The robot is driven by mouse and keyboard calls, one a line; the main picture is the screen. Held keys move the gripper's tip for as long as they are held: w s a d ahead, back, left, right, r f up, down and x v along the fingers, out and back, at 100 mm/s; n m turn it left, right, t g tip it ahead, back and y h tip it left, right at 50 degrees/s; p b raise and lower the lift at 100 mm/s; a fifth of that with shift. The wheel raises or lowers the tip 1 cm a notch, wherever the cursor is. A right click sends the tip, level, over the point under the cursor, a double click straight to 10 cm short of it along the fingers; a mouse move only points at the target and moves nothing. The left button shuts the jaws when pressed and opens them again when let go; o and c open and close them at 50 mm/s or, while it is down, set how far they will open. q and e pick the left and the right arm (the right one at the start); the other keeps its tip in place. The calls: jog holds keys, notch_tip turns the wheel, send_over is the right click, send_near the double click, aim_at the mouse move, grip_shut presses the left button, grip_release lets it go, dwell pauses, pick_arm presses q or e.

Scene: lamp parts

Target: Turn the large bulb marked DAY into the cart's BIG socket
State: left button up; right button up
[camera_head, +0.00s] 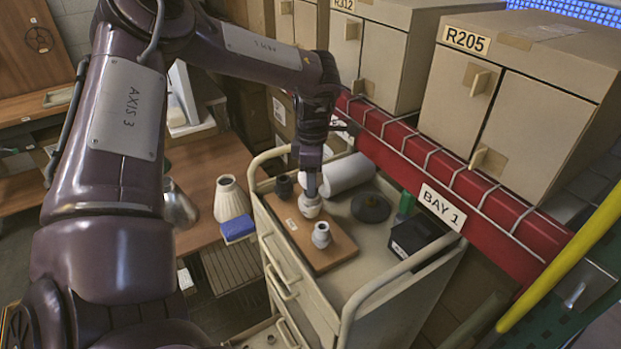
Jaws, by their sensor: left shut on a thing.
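My left gripper (311,189) points down over the wooden board on the cart (371,263). It is shut on a whitish rounded piece, which I take for the large bulb (309,205). No DAY marking can be read, and the fingers partly cover it. It is low over the back part of the board; whether it touches a socket underneath cannot be told. A smaller pale socket (321,236) stands upright nearer the front of the board, and a dark one (284,187) stands at its back left. No BIG label is readable. My right gripper is not in view.
On the cart are a white cylinder (349,173), a dark disc-like part (371,207) and a black box (414,238). The cart's raised rails and the red BAY 1 beam (440,165) hem in the space. A pale ribbed shade (231,199) and blue block (238,229) are left.

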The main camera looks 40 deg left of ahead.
pick_arm(q)
jog(key=m, duration=0.5)
jog(key=shift+s+d+f, duration=0.1)
jog(key=shift+s+f, duration=0.1)
jog(key=m, duration=0.3)
jog(key=shift+s, duration=0.1)
jog(key=shift+r+m+p, duration=0.1)
jog(key=shift+m+p, duration=0.35)
jog(key=shift+m, duration=0.05)
jog(key=shift+m+p, duration=0.35)
jog(key=shift+m, duration=1.05)
